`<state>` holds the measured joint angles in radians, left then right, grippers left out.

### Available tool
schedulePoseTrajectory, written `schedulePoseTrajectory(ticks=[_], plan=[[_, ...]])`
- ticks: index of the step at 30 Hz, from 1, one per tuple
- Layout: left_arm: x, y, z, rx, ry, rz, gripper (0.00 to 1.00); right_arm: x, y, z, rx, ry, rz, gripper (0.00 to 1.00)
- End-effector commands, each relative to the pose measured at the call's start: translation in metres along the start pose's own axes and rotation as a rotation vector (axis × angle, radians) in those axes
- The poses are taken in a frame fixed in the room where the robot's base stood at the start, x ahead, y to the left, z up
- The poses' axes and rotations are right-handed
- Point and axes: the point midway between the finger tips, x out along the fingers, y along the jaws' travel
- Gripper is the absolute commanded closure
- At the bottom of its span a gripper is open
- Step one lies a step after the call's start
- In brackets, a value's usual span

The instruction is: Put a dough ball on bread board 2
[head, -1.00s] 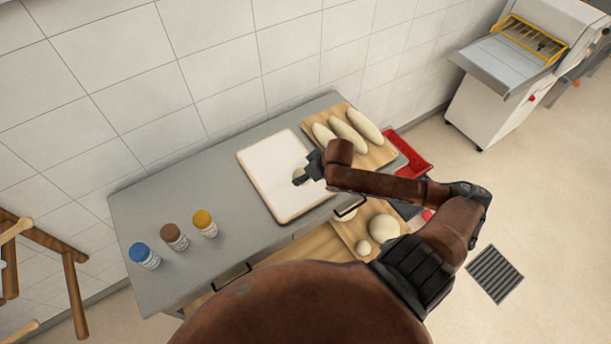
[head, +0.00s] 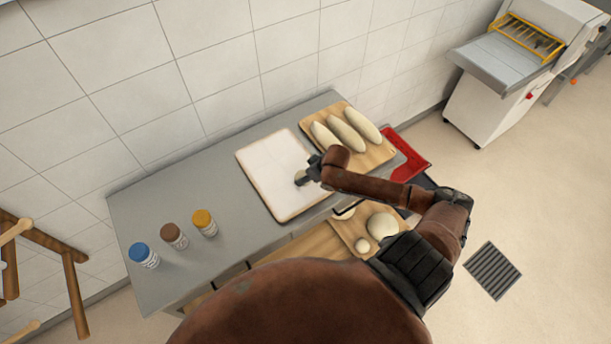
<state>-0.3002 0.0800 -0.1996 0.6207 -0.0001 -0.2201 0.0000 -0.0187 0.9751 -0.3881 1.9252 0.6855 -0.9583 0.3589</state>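My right gripper (head: 303,178) is over the right part of a white board with a wooden rim (head: 262,190), on the grey table. A pale dough ball (head: 299,175) shows at its fingertips, mostly hidden by the dark fingers; the fingers look closed around it. I cannot tell whether the ball touches the board. A wooden board (head: 386,157) behind it holds three long dough loaves (head: 347,137). No number shows on either board. Below the table edge, another wooden board (head: 345,232) bears a large dough ball (head: 383,226) and a small one (head: 361,245). My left gripper is not in view.
Three jars with blue (head: 139,252), brown (head: 169,232) and yellow (head: 201,217) lids stand on the left of the grey table (head: 150,205). A red tray (head: 410,160) is past the table's right end. The table's middle left is clear.

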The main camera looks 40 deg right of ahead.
Motion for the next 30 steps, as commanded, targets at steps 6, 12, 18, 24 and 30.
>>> schedulePoseTrajectory(ticks=[6, 12, 18, 24, 30], plan=[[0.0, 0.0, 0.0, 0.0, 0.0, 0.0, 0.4, 0.002, 0.0, 0.001, 0.0, 0.0, 0.0, 0.46], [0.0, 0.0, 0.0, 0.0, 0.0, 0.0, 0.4, 0.001, 0.0, 0.001, 0.0, 0.0, 0.0, 0.36], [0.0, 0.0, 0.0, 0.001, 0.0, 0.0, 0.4, 0.001, 0.0, 0.001, 0.0, 0.0, 0.0, 0.36], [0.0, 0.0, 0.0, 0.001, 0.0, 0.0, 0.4, -0.017, 0.001, 0.0, -0.002, 0.0, 0.001, 0.36], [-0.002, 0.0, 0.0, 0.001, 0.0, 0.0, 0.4, -0.059, 0.001, 0.001, -0.003, -0.001, 0.001, 0.36]])
